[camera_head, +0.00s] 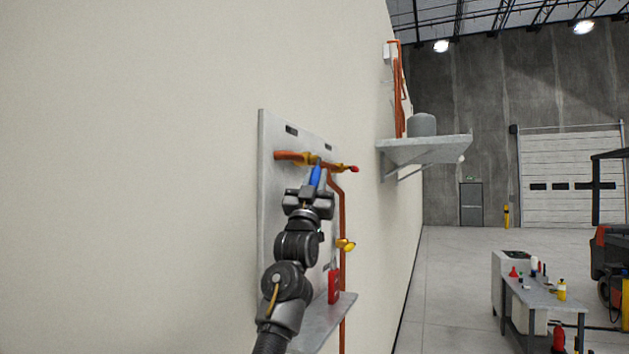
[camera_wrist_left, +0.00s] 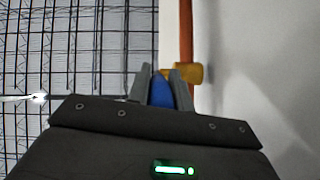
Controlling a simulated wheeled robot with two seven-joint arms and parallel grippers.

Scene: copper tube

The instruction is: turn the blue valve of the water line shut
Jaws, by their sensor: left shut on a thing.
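The blue valve handle (camera_head: 316,176) sits on the orange copper pipe (camera_head: 290,156) with yellow fittings, mounted on a grey wall panel (camera_head: 270,132). My left gripper (camera_head: 313,188) reaches up to the handle from below and is shut on it. In the left wrist view the blue handle (camera_wrist_left: 160,93) lies between the two fingers (camera_wrist_left: 160,86), with a yellow fitting (camera_wrist_left: 187,74) and the copper pipe (camera_wrist_left: 186,30) just behind. The fingers hide part of the handle. My right gripper is not in view.
A red-capped pipe end (camera_head: 354,169) is right of the valve. A lower pipe has a yellow valve (camera_head: 346,245). A grey shelf (camera_head: 330,318) with a red item (camera_head: 334,286) lies below. A wall shelf (camera_head: 425,146) and a worktable (camera_head: 545,297) stand farther right.

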